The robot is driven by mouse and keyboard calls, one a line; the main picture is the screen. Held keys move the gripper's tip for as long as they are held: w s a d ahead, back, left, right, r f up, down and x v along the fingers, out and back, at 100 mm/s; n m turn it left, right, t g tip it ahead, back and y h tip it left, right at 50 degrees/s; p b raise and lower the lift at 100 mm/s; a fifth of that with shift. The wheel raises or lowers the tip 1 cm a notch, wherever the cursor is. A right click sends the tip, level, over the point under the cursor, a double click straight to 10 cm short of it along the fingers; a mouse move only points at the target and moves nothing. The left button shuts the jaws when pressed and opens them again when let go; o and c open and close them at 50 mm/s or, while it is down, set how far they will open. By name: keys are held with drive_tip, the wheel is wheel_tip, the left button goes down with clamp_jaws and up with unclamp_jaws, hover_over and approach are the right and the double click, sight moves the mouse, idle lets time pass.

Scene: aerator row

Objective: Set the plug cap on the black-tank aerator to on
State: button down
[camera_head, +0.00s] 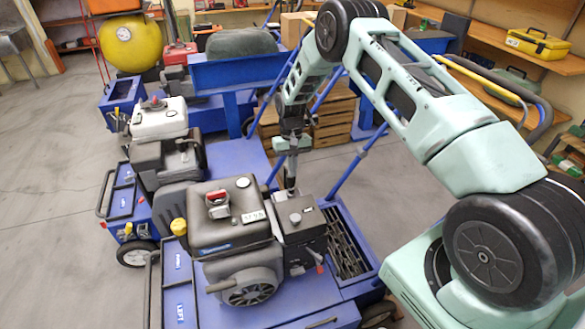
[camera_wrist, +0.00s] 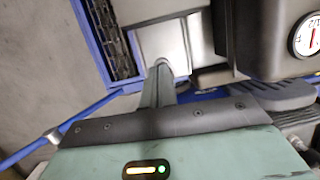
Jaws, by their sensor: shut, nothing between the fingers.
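The nearest aerator (camera_head: 225,235) has a dark tank with a red-topped fitting (camera_head: 217,203) and a small white label. A dark box with a round knob (camera_head: 295,217) stands beside the tank, with a red-tipped lever (camera_head: 319,268) low on its side. My gripper (camera_head: 290,187) points down, just above or behind that box; contact cannot be told. In the wrist view my gripper (camera_wrist: 163,66) is shut and empty, its tip against or close to a pale metal block (camera_wrist: 160,42). I cannot make out the plug cap for certain in either view.
A second aerator with a white tank (camera_head: 160,118) stands behind, and a blue machine further back. Blue handle bars (camera_head: 345,170) rise near my arm. A dark housing with a round gauge (camera_wrist: 306,35) is close on the right in the wrist view. The floor at left is clear.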

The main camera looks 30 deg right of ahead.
drive_tip(key=shift+r+p, duration=0.45)
drive_tip(key=shift+r, duration=0.4)
wheel_tip(320, 180, up, 13)
drive_tip(key=s+p, duration=0.1)
drive_tip(key=shift+s+d+p, duration=0.25)
drive_tip(key=shift+s+p, duration=0.05)
drive_tip(key=shift+s, duration=0.05)
